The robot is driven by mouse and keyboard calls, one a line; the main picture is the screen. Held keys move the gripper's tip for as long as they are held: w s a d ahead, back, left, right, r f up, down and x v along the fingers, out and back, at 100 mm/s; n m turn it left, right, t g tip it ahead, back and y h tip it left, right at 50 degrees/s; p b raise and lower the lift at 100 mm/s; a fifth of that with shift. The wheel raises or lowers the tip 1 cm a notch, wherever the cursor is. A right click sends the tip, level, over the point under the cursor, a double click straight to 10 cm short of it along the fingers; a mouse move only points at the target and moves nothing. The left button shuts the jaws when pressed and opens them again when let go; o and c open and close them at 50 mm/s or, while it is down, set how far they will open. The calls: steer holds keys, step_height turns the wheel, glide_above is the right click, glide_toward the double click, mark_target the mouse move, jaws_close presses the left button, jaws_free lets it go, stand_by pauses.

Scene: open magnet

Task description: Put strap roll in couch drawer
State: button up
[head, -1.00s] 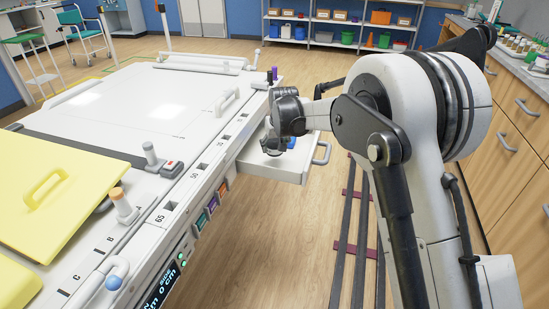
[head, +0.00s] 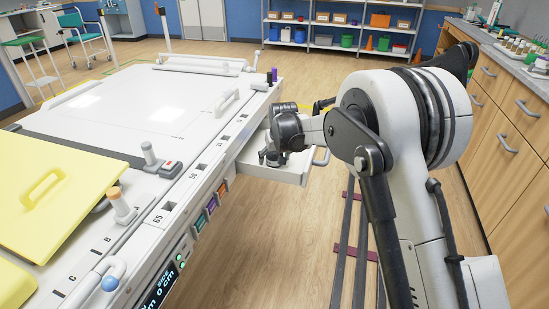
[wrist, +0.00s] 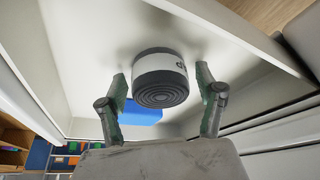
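The couch drawer (head: 258,170) is pulled out from the right side of the couch, its handle (head: 322,157) at the outer end. My gripper (head: 271,159) is low over the drawer. In the wrist view my gripper (wrist: 161,84) has its two fingers spread, with the strap roll (wrist: 160,78) between and just beyond the tips.
A blue object (wrist: 140,112) lies in the drawer behind the left finger. The white couch top (head: 150,100) is left of the drawer, with yellow pads (head: 55,195) nearer.

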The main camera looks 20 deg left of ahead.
steer(key=shift+r, duration=0.1)
steer(key=p+v, duration=0.2)
steer(key=v, duration=1)
steer(key=shift+r, duration=0.15)
steer(key=s+d+r+m+t, duration=0.1)
steer(key=s+d+r, duration=0.35)
steer(key=d, duration=0.45)
steer(key=s+d+r+m, duration=0.1)
steer(key=s+d+r, duration=0.4)
steer(key=d, duration=0.4)
steer(key=s+d+r+m+t, duration=0.1)
steer(key=s+d+r, duration=0.4)
steer(key=d, duration=0.5)
steer(key=s+d+f+m+h, duration=0.1)
steer(key=s+d+f+m, duration=0.1)
steer(key=s+d, duration=0.6)
steer(key=s+d+f+m+t+h, duration=0.1)
steer(key=s+d+f+m, duration=0.1)
steer(key=s+d, duration=0.6)
steer(key=s, duration=0.6)
steer(key=shift+d+f+h, duration=0.2)
steer(key=shift+d+h, duration=0.1)
steer(key=shift+d, duration=0.1)
steer(key=shift+r+p, duration=0.1)
steer(key=shift+p, duration=0.25)
